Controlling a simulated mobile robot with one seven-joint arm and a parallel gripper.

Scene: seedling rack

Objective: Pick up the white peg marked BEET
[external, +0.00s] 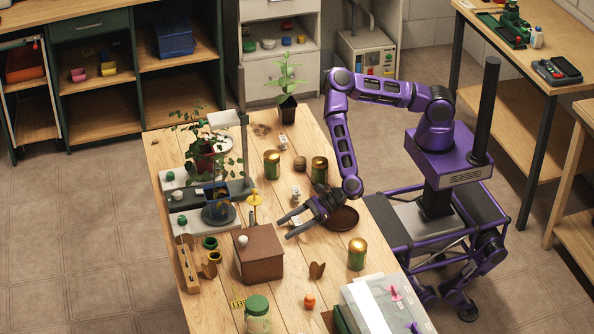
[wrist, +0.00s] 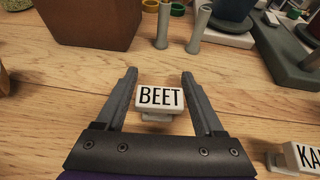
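The white peg marked BEET (wrist: 160,98) shows in the wrist view with its lettered face toward the camera. It appears between the two fingers of my gripper (wrist: 158,75), with a visible gap on each side. The fingers are spread and hold nothing. In the external view my gripper (external: 283,228) is low over the wooden table, pointing left. The peg is hard to make out there. Another white peg, with the letters KA showing (wrist: 304,158), is cut off at the lower right of the wrist view.
A brown box (external: 262,256) with a white knob stands just left of my gripper. A dark saucer (external: 342,218) is to the right, below my arm.

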